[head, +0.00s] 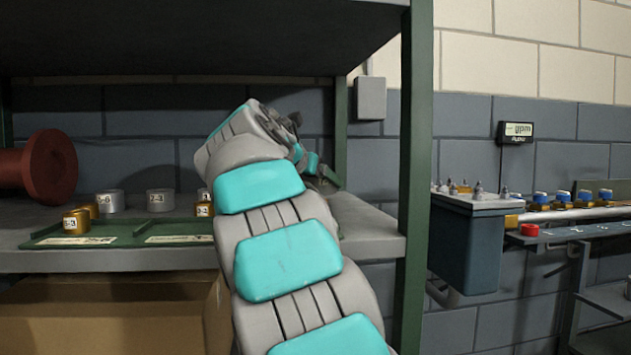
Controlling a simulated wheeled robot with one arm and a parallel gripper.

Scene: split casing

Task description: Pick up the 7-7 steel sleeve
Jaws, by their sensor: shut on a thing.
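My arm reaches up over the shelf and bends down at its far end. My gripper (328,178) shows only in small part there, dark and half hidden behind the wrist. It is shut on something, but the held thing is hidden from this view. No sleeve marked 7-7 can be read on the shelf. A steel sleeve marked 7-3 (160,202) stands upright at the back of the shelf, left of my arm. Another steel sleeve (110,201), its mark seemingly 5-6, stands left of it.
A red-brown flanged spool (50,171) lies at the left. A green post (415,150) rises right of my arm. A grey bin (466,245) and a rail of blue-capped parts (565,203) are farther right.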

